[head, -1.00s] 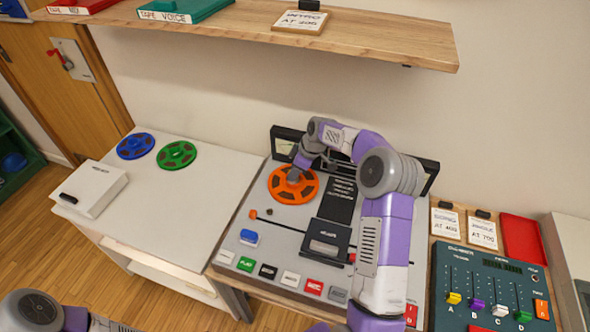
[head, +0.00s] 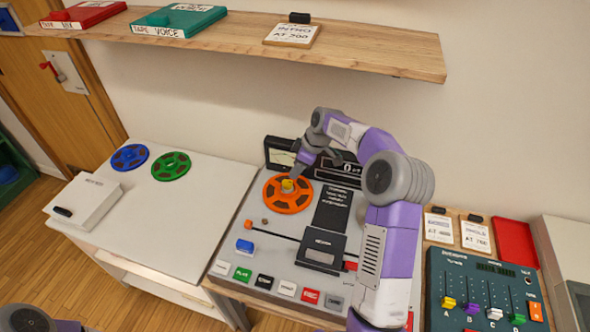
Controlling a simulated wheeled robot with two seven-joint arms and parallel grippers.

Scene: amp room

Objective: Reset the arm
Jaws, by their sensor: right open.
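My right arm reaches over the tape machine (head: 262,262) from the lower right. My right gripper (head: 299,168) is open just above the back edge of the orange reel (head: 272,200), which sits flat on the machine with a small yellow piece (head: 287,184) at its centre. The gripper appears empty and apart from the reel, though the arm's wrist partly hides the fingers. My left gripper is out of the picture; only part of my left arm shows at the lower left corner.
A blue reel (head: 129,157) and a green reel (head: 171,166) lie on the white table (head: 190,215), beside a white box (head: 82,199). A mixer with sliders (head: 480,285) stands right. A wooden shelf (head: 370,45) overhangs the back. The white table's middle is clear.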

